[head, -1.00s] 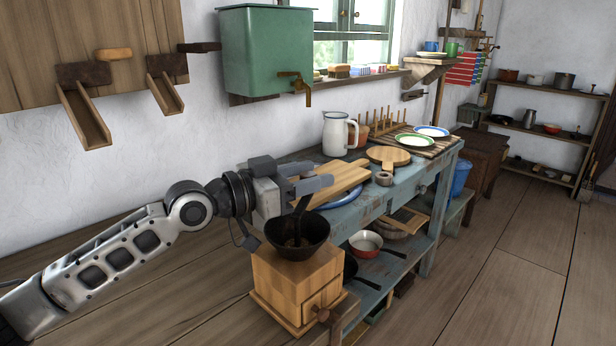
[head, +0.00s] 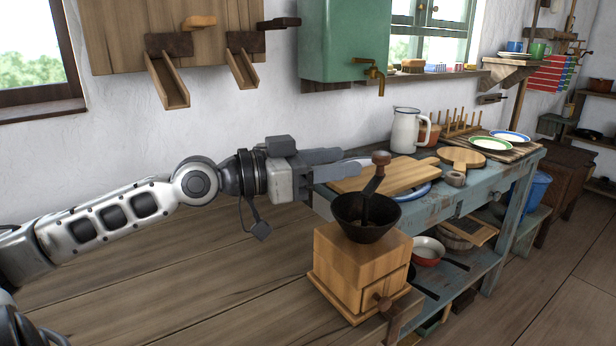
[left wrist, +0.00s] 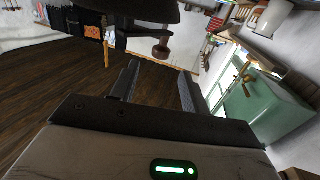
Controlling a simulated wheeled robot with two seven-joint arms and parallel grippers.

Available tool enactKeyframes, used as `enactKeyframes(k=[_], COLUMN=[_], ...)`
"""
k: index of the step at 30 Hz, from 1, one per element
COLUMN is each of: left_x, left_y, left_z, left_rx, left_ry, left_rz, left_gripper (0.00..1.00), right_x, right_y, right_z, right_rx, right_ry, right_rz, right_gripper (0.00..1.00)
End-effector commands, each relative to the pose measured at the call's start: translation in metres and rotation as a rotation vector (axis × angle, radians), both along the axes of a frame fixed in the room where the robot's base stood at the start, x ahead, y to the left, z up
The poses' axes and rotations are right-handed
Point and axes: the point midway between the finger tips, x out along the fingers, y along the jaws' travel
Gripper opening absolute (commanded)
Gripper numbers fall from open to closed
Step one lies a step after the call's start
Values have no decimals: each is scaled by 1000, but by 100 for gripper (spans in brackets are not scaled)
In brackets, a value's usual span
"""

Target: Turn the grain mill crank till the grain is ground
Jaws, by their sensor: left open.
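The grain mill is a wooden box (head: 358,262) with a small drawer, standing on the wooden top. Its black hopper bowl (head: 367,222) sits on the box. The crank arm (head: 373,186) rises from the bowl to a brown knob (head: 381,158). My left gripper (head: 350,162) is open and empty, just left of the knob at about its height. In the left wrist view the knob (left wrist: 161,50) shows ahead of the open fingers, between their lines, with the dark bowl (left wrist: 135,9) beyond. Grain inside the bowl cannot be made out. My right gripper is not in view.
Behind the mill, the blue-grey bench (head: 450,213) holds a cutting board (head: 385,176), a white jug (head: 405,130) and plates (head: 490,143). A green water tank (head: 343,40) hangs on the wall above. The wooden top left of the mill is clear.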

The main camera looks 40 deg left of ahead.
Motion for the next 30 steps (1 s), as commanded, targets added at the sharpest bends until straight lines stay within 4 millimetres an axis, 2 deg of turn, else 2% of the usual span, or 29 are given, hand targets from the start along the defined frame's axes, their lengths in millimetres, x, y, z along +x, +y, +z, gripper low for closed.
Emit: enactKeyframes(k=[3, 10, 21, 22, 25, 27, 30], left_x=[-10, -27, -31, -31, -31, -32, -34], left_y=[8, 20, 23, 23, 24, 27, 35], left_z=[-2, 0, 0, 0, 4, 13, 33], left_rx=[-4, -1, 4, 4, -13, -59, -192], left_ry=[0, -1, 0, 0, 10, 41, 132], left_rz=[5, 5, 4, 4, 7, 15, 35], left_gripper=[46, 46, 46, 43, 16, 0, 0], right_x=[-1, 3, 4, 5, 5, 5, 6], right_y=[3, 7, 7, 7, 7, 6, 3], right_z=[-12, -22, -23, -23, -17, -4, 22], right_rx=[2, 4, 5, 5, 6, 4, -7], right_ry=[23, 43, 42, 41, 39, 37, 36], right_rz=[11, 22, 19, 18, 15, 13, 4], right_gripper=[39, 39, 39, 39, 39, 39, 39])
